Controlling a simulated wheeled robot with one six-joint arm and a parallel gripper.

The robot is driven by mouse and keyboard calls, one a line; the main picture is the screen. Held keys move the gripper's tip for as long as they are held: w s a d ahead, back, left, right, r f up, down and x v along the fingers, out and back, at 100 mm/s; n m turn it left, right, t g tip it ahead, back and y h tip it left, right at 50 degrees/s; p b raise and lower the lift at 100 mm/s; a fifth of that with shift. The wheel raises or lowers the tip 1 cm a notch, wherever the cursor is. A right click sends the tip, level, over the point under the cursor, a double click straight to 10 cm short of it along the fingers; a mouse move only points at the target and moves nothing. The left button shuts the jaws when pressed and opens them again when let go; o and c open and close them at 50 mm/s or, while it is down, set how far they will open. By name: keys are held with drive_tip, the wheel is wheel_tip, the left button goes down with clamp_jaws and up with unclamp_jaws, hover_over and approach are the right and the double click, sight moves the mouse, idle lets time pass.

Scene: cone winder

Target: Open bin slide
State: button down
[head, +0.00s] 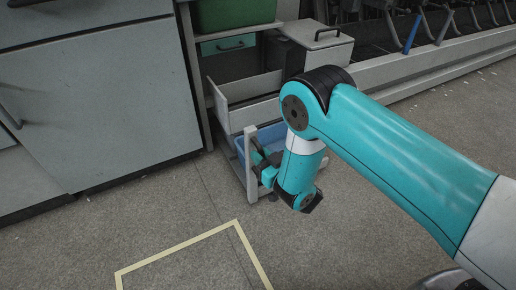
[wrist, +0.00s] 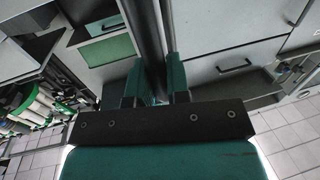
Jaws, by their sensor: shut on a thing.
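In the head view a low pull-out bin slide (head: 250,178) with a pale grey frame stands out from the cabinet. A blue bin (head: 241,146) sits in it, partly hidden by my arm. My gripper (head: 262,163) is at the slide's front, beside the bin. In the wrist view my gripper (wrist: 155,88) has its two teal fingers closed on either side of a long dark bar (wrist: 147,35), which appears to belong to the slide's front. The exact contact is partly hidden behind the black gripper body.
A grey cabinet (head: 100,100) stands on the left. An open pale drawer (head: 245,90) and a green bin (head: 234,14) are above the slide. A grey lidded box (head: 318,45) stands behind. The floor in front, with yellow tape (head: 190,243), is clear.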

drive_tip(key=shift+s+d, duration=0.3)
drive_tip(key=shift+s, duration=0.25)
drive_tip(key=c, duration=1.1)
unclamp_jaws()
drive_tip(key=shift+s, duration=0.1)
drive_tip(key=p+v, duration=1.7)
drive_tip(key=p, duration=0.7)
